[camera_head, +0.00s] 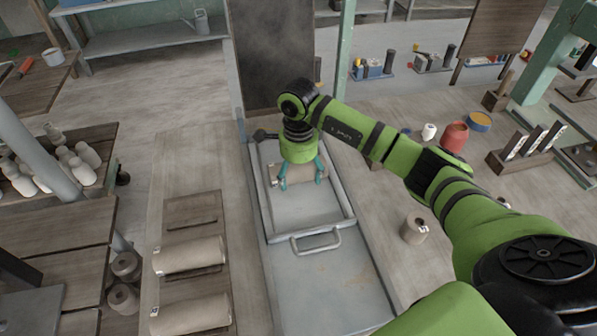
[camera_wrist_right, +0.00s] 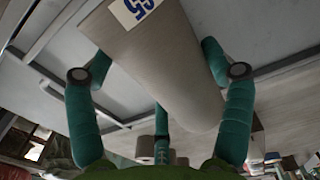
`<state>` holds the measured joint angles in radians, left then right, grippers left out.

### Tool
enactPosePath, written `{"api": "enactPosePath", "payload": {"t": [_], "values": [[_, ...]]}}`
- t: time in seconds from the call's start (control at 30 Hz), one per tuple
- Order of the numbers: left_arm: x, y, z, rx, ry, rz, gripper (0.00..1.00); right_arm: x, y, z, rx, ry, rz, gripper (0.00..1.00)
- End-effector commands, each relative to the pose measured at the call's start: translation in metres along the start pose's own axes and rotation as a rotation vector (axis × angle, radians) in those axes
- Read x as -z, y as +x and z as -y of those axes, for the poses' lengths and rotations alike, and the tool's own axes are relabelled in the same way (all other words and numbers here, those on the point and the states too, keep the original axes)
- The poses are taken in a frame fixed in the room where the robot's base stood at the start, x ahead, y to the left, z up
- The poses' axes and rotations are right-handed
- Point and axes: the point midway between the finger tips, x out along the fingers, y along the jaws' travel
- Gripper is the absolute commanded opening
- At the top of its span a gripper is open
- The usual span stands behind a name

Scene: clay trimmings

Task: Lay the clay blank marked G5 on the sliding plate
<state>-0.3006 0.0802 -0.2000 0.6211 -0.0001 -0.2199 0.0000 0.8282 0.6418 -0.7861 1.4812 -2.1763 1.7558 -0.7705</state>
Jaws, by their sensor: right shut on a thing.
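The clay blank marked G5 (camera_wrist_right: 172,68) is a pale beige, round-ended cylinder with a blue-on-white G5 label, seen large in the right wrist view. My right gripper (camera_head: 301,183) is shut on it, with teal fingers on both sides. In the head view the blank, mostly hidden by the gripper, is over the far part of the sliding plate (camera_head: 308,211). The plate is a grey metal sheet with a raised frame and a front handle (camera_head: 317,239). I cannot tell whether the blank touches the plate. My left gripper is not in view.
Two similar blanks (camera_head: 190,256) lie in the wooden rack to the left, beside an empty slot (camera_head: 191,208). A dark upright panel (camera_head: 272,50) stands behind the plate. A beige cylinder (camera_head: 414,228) stands to the right. The plate's near part is clear.

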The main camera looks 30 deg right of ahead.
Motion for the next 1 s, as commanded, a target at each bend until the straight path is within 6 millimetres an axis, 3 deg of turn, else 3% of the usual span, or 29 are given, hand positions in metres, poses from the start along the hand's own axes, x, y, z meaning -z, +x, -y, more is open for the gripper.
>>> {"api": "enactPosePath", "payload": {"t": [0.47,0.5,0.53,0.87,1.0], "values": [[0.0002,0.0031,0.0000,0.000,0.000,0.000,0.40,-0.0001,0.0014,0.0009,0.003,0.000,0.001,0.22],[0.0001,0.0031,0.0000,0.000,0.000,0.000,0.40,-0.0001,0.0014,0.0009,0.003,0.000,0.001,0.93],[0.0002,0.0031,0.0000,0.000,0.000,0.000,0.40,-0.0001,0.0014,0.0009,0.003,0.000,0.001,1.00],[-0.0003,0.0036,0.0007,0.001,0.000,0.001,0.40,0.0004,0.0039,-0.0005,-0.002,0.000,-0.002,1.00],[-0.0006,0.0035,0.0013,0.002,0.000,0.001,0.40,0.0004,-0.0038,0.0003,0.001,0.000,-0.001,1.00]]}}
